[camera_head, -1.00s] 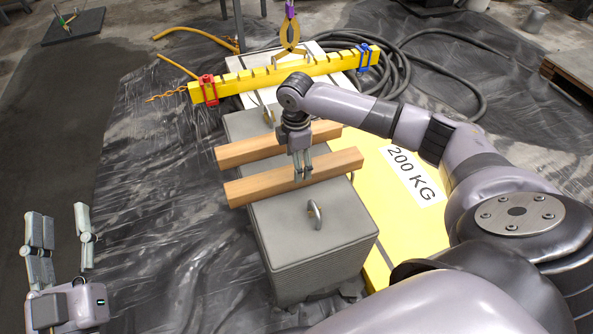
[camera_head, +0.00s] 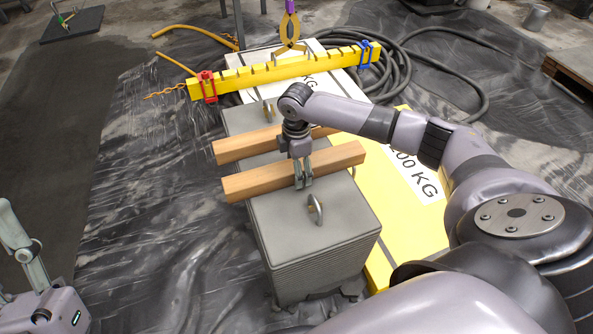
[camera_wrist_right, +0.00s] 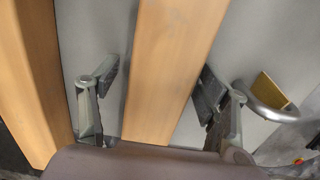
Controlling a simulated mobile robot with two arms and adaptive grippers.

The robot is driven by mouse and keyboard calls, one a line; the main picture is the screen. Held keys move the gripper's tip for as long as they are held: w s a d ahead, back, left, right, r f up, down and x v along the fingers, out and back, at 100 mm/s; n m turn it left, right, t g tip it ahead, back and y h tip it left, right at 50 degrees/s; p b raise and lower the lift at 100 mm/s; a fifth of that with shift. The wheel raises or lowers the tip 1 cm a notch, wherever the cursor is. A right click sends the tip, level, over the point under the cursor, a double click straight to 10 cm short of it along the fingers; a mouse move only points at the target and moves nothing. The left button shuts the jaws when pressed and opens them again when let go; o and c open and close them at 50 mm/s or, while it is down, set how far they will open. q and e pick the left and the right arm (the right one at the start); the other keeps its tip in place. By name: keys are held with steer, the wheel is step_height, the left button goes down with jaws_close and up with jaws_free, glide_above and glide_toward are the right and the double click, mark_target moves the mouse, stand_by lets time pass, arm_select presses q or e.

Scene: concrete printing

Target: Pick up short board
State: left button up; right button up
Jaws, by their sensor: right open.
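Two short wooden boards lie side by side across the grey layered concrete block (camera_head: 310,230): a near board (camera_head: 255,182) and a far board (camera_head: 240,148). My right gripper (camera_head: 303,182) is lowered at the near board, with its fingers open. In the right wrist view, the near board (camera_wrist_right: 168,65) passes between the two fingers of the right gripper (camera_wrist_right: 155,95), with a gap on each side. The far board (camera_wrist_right: 30,75) is left of the fingers there. My left gripper (camera_head: 18,240) is at the lower left edge, partly cut off, away from the boards.
A metal lifting eye (camera_head: 316,208) stands on the block, close to the right gripper. A yellow notched beam (camera_head: 290,70) with red and blue clamps hangs behind. A yellow 200 KG weight (camera_head: 375,185) is to the right. Black sheeting (camera_head: 150,220) covers the floor at left.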

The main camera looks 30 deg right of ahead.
steer(key=shift+r, duration=0.1)
jaws_close()
stand_by(0.8)
